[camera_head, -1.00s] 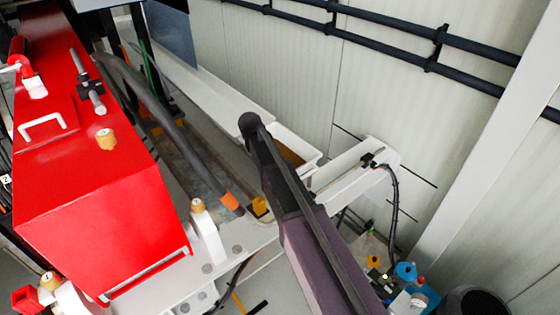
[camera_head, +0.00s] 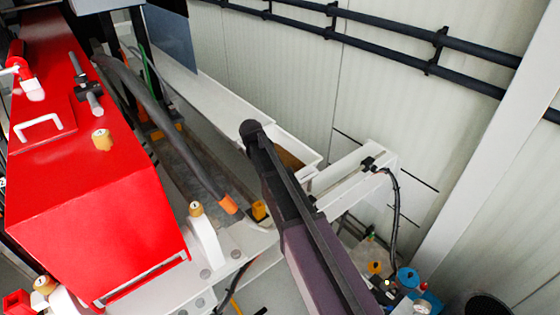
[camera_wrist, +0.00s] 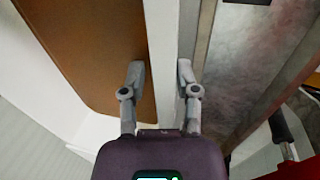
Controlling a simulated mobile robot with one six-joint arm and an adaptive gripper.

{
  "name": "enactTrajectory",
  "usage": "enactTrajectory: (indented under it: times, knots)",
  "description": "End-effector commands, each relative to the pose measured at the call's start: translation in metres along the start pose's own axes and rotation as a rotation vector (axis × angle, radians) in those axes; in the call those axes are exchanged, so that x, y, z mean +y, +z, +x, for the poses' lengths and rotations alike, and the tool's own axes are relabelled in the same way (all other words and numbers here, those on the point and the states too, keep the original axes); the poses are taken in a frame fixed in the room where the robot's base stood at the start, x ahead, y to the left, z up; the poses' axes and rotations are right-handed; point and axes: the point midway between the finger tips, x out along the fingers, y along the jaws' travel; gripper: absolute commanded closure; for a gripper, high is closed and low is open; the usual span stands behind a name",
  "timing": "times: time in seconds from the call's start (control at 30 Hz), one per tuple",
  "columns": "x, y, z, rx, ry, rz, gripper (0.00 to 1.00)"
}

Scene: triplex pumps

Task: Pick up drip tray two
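A long white tray with a brown inside runs along the wall in the head view (camera_head: 299,144); no label shows to tell which drip tray it is. My gripper (camera_head: 252,130) is over the tray's near side there, with my arm hiding part of it. In the wrist view, the brown inside of the tray (camera_wrist: 95,50) is on the left. My gripper (camera_wrist: 161,70) is open, one finger on each side of a white upright strip (camera_wrist: 162,30), seemingly the tray's side wall. I cannot tell whether the fingers touch it.
A red pump housing (camera_head: 90,190) stands at left. A grey metal trough (camera_head: 185,160) and a dark hose (camera_head: 165,115) lie between it and the tray. A white bracket (camera_head: 350,175) with a black cable is at the tray's near end. Dark pipes (camera_head: 400,58) run along the wall.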

Motion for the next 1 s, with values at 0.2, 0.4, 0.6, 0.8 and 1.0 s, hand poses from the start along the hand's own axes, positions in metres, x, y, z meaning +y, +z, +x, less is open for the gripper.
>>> enactTrajectory:
  times: [0.2, 0.4, 0.6, 0.8, 1.0]
  knots:
    - [-0.0003, -0.0001, 0.0000, 0.000, 0.000, 0.000, 1.00]
    - [-0.0001, -0.0001, -0.0001, 0.000, 0.001, 0.000, 1.00]
    - [-0.0002, -0.0001, -0.0003, 0.000, 0.001, 0.000, 1.00]
    - [0.0001, -0.0002, -0.0017, 0.000, 0.001, -0.001, 1.00]
    - [0.0008, -0.0002, -0.0051, 0.000, 0.000, -0.001, 1.00]
